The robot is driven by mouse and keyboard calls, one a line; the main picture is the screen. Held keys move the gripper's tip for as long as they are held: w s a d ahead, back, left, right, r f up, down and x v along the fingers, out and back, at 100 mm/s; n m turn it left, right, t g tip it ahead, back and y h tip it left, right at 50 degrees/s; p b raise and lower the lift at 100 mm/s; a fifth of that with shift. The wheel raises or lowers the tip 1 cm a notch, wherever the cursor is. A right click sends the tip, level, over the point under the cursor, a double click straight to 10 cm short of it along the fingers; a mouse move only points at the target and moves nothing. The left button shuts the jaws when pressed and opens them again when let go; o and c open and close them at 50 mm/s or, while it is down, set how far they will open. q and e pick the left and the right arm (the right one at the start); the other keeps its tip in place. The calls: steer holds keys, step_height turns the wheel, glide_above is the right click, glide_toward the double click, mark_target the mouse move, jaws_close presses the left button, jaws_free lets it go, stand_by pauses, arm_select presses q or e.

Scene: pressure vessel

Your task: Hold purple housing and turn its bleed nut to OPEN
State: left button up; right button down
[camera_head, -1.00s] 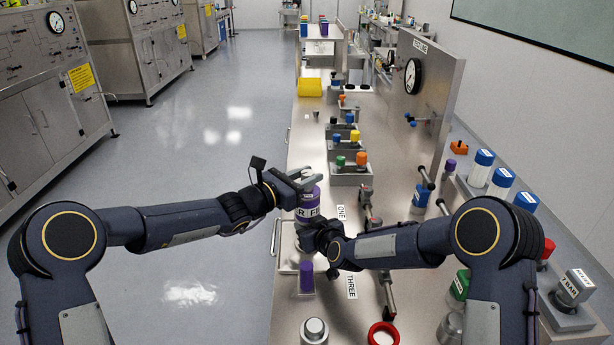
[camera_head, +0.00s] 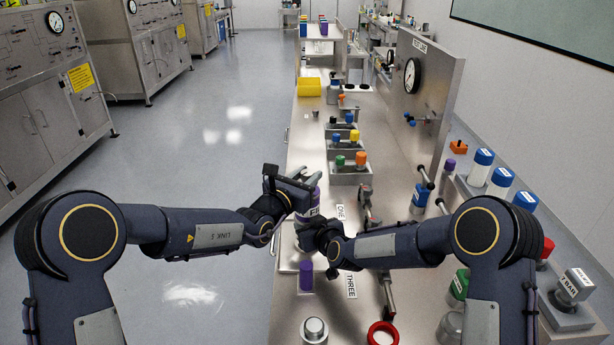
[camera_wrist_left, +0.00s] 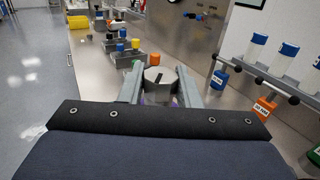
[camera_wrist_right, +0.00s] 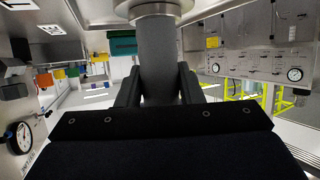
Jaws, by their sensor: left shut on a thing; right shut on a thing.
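The purple housing (camera_head: 316,207) stands upright over the bench's left side, with part of a white label showing. My left gripper (camera_head: 303,184) is at its top. In the left wrist view its jaws (camera_wrist_left: 160,85) are shut on the round grey bleed nut (camera_wrist_left: 154,74), which has a dark bar on its top face; a little purple shows below. My right gripper (camera_head: 318,236) is just below the label. In the right wrist view its jaws (camera_wrist_right: 158,88) are shut around a grey cylindrical stem (camera_wrist_right: 158,55) under a wider pale piece. The stem's join to the housing is hidden.
A smaller purple part (camera_head: 306,276) and a silver-topped cylinder (camera_head: 314,330) stand nearer on the bench. A red ring (camera_head: 383,334) lies at the front. Trays of coloured caps (camera_head: 350,172) are beyond the housing. A gauge panel (camera_head: 425,95) stands to the right.

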arm_select(q)
steer(key=shift+d, duration=0.1)
steer(key=o, duration=1)
steer(key=shift+c, duration=0.2)
steer(key=shift+s+a, duration=0.1)
steer(key=shift+a, duration=0.1)
steer(key=v, duration=1.2)
